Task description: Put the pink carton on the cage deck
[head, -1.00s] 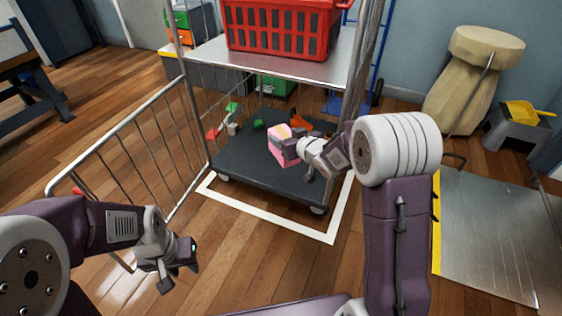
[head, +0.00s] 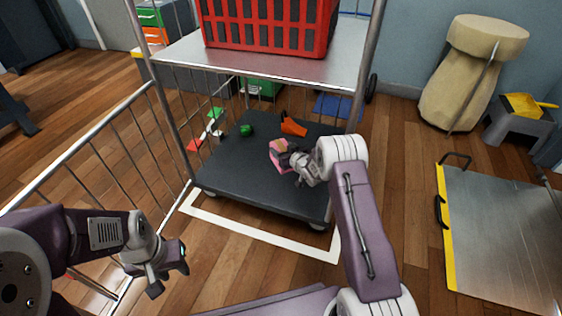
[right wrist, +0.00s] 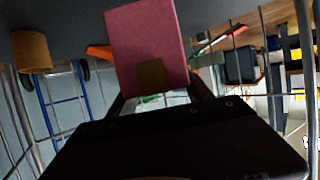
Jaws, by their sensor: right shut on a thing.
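The pink carton (head: 278,150) is over the dark cage deck (head: 240,175), towards its right part. My right gripper (head: 292,158) is shut on the carton, reaching in from the front right. In the right wrist view the carton (right wrist: 146,45) stands out between the fingers, with a brown patch on its face. Whether its underside touches the deck I cannot tell. My left gripper (head: 170,270) is open and empty at the lower left, outside the cage and well away from the carton.
An orange object (head: 293,127) and a green object (head: 246,130) lie on the deck behind the carton. A shelf (head: 270,68) with a red basket (head: 268,25) hangs above. The opened barred gate (head: 105,150) stands at left. The deck's front is clear.

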